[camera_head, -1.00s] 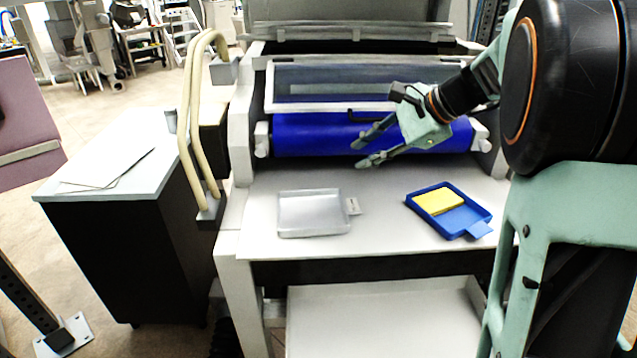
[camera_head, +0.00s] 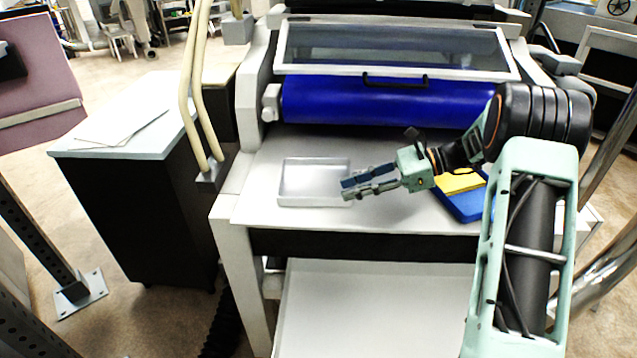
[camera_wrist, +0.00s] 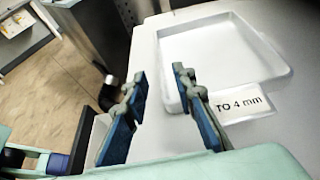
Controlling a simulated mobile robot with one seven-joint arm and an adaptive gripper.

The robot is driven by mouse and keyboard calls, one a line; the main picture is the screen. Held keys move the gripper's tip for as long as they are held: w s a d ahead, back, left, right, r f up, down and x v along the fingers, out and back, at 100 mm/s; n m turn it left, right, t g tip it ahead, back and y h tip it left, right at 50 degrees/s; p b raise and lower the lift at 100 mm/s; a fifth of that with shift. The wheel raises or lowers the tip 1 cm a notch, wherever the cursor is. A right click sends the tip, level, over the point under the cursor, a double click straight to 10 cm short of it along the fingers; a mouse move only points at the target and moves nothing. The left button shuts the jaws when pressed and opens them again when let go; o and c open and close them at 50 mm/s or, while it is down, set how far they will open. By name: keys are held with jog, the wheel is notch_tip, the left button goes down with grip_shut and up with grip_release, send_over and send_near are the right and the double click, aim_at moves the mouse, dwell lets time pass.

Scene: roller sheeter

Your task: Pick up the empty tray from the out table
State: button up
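The empty tray (camera_head: 312,200) is clear-grey and shallow. It lies flat on the white out table (camera_head: 262,208) of the machine, left of my gripper (camera_head: 345,187). In the wrist view the tray (camera_wrist: 280,80) is beyond and right of my fingertips, with a tab labelled "TO 4 mm" (camera_wrist: 243,106) near the right finger.
A blue tray (camera_head: 470,208) with a yellow block (camera_head: 460,183) lies on the right, partly behind my arm. A blue roller (camera_head: 385,102) runs along the back under a clear guard. A side cabinet with papers (camera_head: 120,125) stands at left. A lower white tray (camera_head: 375,310) is below the table.

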aim_at(325, 198)
jog(key=x, duration=0.7)
jog(key=shift+a+f, duration=0.15)
jog(key=shift+f, duration=0.2)
grip_shut()
jog(key=shift+r, duration=0.1)
